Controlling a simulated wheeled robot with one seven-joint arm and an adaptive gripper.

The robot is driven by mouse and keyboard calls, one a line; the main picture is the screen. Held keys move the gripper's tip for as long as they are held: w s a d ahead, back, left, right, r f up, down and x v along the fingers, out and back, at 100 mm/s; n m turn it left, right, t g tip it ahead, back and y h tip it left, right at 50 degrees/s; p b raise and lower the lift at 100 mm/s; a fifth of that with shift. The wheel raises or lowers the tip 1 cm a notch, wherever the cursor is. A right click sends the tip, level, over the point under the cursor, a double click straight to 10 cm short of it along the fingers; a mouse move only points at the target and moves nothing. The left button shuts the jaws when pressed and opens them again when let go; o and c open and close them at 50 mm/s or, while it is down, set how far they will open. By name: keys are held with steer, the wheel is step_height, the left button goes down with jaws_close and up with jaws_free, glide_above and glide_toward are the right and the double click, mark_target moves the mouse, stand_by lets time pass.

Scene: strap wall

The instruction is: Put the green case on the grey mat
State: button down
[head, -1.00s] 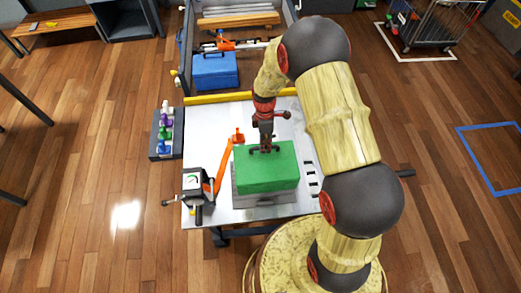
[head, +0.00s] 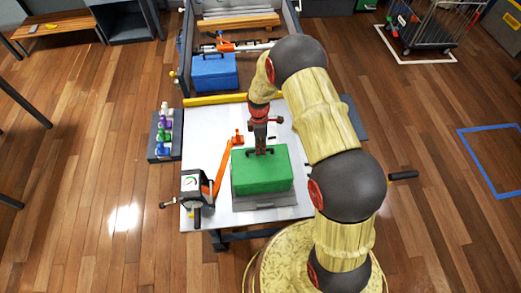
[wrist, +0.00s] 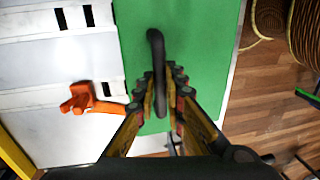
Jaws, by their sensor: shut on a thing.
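The green case (head: 260,170) is a box with a dark handle on top. My gripper (head: 263,150) is shut on that handle from above. In the wrist view my gripper (wrist: 163,98) has its fingers on both sides of the dark handle (wrist: 157,50), with the green top (wrist: 205,45) beneath. In the head view the grey mat (head: 265,203) shows under the front edge of the case. The case hides most of the mat, and I cannot tell whether the two touch.
The white worktop (head: 207,135) carries a clamp-like device (head: 195,187) and an orange strap (head: 222,165) left of the case. A blue case (head: 214,72) stands behind a yellow bar (head: 215,99). A rack of coloured pieces (head: 163,138) is at the left.

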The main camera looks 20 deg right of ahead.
steer(key=c, duration=2.3)
jaws_free()
steer(key=shift+s+f, duration=0.3)
steer(key=shift+s, duration=0.15)
steer(key=o, duration=0.4)
steer(key=shift+w+r, duration=0.2)
step_height(320, 180, up, 26)
steer(key=m+t+p, duration=0.2)
steer(key=m+p, duration=0.1)
steer(key=m, duration=0.1)
steer(key=s+r+m+t, duration=0.25)
steer(key=s+r, duration=0.45)
steer(key=r, duration=0.5)
steer(key=s+r+m+t, duration=0.1)
steer(key=s+r+m, duration=0.2)
steer(key=s, duration=0.3)
steer(key=s+r+m+t, duration=0.1)
steer(key=s+r+m, duration=0.2)
steer(key=s, duration=0.3)
steer(key=s+r+m+t, duration=0.1)
steer(key=s+r+m, duration=0.1)
steer(key=s, duration=0.4)
steer(key=shift+s+a+r+m+b, duration=0.1)
steer(key=shift+r+m+b, duration=0.25)
steer(key=shift+m, duration=0.3)
